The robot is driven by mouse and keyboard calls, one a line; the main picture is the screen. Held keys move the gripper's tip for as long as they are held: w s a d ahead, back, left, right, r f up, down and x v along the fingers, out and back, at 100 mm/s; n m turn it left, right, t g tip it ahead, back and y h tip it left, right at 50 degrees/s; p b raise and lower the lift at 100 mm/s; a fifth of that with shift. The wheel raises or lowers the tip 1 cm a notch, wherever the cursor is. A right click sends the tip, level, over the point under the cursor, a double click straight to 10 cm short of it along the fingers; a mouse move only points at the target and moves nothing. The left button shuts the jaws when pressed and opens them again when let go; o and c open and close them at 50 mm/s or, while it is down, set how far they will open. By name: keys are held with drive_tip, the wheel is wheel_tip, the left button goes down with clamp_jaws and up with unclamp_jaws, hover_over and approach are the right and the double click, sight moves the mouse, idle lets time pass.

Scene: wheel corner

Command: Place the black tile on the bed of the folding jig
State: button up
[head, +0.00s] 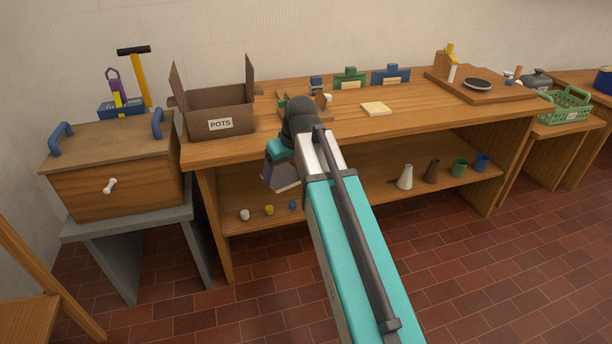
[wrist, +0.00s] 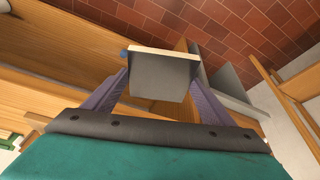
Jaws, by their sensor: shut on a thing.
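My gripper (wrist: 160,90) is shut on a flat, squarish tile (wrist: 158,82). Its face looks dark grey in the wrist view, with a cream edge at the far side, so I cannot be sure it is the black tile. In the head view my gripper (head: 280,176) hangs in front of the workbench's front edge, below top height, and the tile (head: 288,184) shows partly beneath it. No other black tile shows. A small wooden fixture (head: 322,98) on the bench, partly hidden behind my arm, may be the folding jig; its bed cannot be made out.
The workbench (head: 420,104) holds a POTS box (head: 220,124) at left, a pale square tile (head: 376,108), and a board (head: 510,96) with a black disc at right. Small pots stand on its shelf (head: 345,190). A wooden chest (head: 115,180) stands left.

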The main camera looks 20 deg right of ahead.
sight(281, 169)
drive_tip(key=shift+w+a+r+m+h, duration=0.1)
drive_tip(key=shift+w+m+h, duration=0.1)
drive_tip(key=shift+w+m, duration=0.35)
drive_tip(key=shift+w+a+r+m+h, duration=0.1)
drive_tip(key=shift+w+m+h, duration=0.1)
drive_tip(key=shift+w+m, duration=0.3)
drive_tip(key=shift+w+d+r+m+h, duration=0.1)
drive_tip(key=shift+w+d+m+h, duration=0.2)
drive_tip(key=shift+w+m, duration=0.35)
drive_tip(key=shift+s, duration=0.2)
drive_tip(key=shift+a, duration=0.1)
